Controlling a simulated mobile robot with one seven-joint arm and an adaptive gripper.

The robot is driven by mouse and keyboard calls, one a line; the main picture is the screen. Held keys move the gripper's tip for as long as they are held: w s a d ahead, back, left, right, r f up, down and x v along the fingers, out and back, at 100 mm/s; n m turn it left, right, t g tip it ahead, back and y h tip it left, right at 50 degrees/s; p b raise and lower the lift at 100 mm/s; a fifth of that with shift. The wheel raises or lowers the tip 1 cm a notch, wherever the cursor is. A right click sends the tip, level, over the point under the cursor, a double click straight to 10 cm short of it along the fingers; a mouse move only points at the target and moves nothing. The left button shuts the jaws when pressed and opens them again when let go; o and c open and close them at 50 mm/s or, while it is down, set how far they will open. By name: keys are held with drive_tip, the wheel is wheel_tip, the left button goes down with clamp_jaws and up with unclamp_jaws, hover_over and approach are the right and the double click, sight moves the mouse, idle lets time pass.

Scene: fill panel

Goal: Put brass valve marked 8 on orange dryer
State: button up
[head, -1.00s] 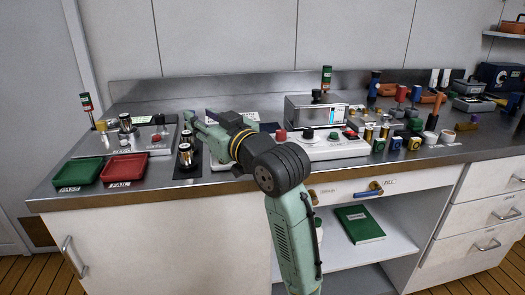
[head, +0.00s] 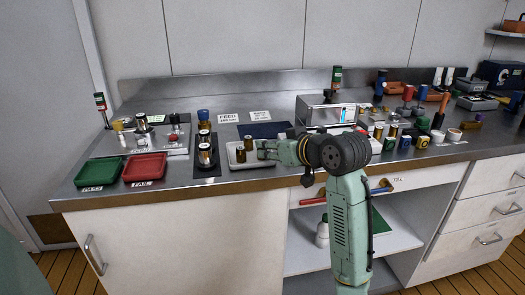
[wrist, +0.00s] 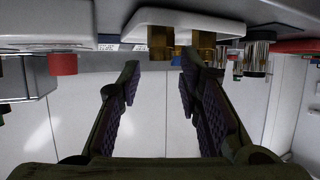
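Two brass pieces, which look like valves, stand in a small white tray (head: 236,164) at the middle front of the counter. One brass piece (head: 241,153) is at the front and the other (head: 248,142) behind it. I cannot read an 8 on either. My gripper (head: 263,149) is low at the tray's right side. In the wrist view my gripper (wrist: 160,76) is open and empty, with both brass pieces (wrist: 157,42) (wrist: 203,45) beyond its fingers. I cannot tell which orange item at the back right, such as the orange box (head: 394,88), is the dryer.
A dark stand with metal cylinders (head: 205,155) is left of the tray. Green (head: 99,172) and red (head: 145,167) trays lie farther left. A metal box instrument (head: 322,113) stands behind my arm. Many small parts crowd the right counter.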

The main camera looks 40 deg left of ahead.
drive_tip(key=p+x, duration=0.1)
drive_tip(key=x, duration=0.4)
drive_tip(key=shift+a+f+p, duration=0.15)
drive_tip(key=shift+p, duration=0.2)
clamp_jaws()
